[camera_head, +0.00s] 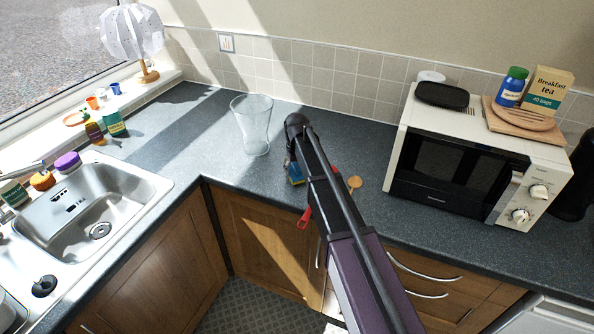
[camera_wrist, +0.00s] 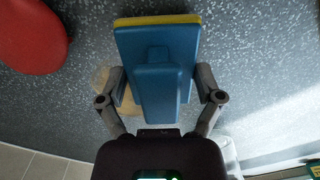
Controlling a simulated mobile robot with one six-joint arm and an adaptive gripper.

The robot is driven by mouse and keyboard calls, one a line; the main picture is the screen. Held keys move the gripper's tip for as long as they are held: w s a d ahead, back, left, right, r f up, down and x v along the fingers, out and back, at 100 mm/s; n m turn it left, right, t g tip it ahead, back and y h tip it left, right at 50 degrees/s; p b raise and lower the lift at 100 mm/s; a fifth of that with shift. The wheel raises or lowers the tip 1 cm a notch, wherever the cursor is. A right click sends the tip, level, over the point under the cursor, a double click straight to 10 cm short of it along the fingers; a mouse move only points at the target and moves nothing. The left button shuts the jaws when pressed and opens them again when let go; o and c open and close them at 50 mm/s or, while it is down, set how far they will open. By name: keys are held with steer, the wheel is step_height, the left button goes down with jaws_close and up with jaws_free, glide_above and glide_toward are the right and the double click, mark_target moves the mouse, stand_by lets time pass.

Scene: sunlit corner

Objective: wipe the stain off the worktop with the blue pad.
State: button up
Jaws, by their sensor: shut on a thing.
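My gripper (camera_wrist: 158,84) is shut on the blue pad (camera_wrist: 158,42), which has a yellow edge layer. The pad also shows in the head view (camera_head: 295,171), partly behind my arm, over the worktop behind the front edge. A tan stain (camera_wrist: 102,77) shows on the speckled worktop (camera_wrist: 265,75) in the wrist view, beside and partly under the pad and the left finger. The rest of it is hidden. I cannot tell whether the pad touches the worktop.
A clear glass vase (camera_head: 252,128) stands left of my gripper. A red object (camera_wrist: 28,32) lies near the pad. A small tan round thing (camera_head: 355,182) lies right of my arm. A microwave (camera_head: 455,165) stands right, the sink (camera_head: 85,215) left.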

steer(key=shift+f, duration=0.3)
steer(key=shift+w, duration=0.1)
steer(key=shift+w+d+r, duration=0.1)
steer(key=shift+w+d, duration=0.2)
steer(key=shift+w, duration=0.45)
steer(key=shift+w+d+r, duration=0.1)
steer(key=shift+w+d, duration=0.2)
steer(key=shift+w, duration=0.45)
steer(key=shift+w, duration=0.1)
steer(key=shift+w+d+f, duration=0.1)
steer(key=shift+w+d, duration=0.1)
steer(key=shift+w, duration=0.4)
steer(key=shift+w+d+f, duration=0.1)
steer(key=shift+w+d, duration=0.1)
steer(key=shift+w, duration=0.35)
steer(key=shift+w+d, duration=0.2)
steer(key=shift+w, duration=0.15)
steer(key=shift+w, duration=0.1)
steer(key=shift+w+d+r, duration=0.1)
steer(key=shift+w+d, duration=0.2)
steer(key=shift+w, duration=0.5)
steer(key=shift+w+d, duration=0.25)
steer(key=shift+w, duration=0.5)
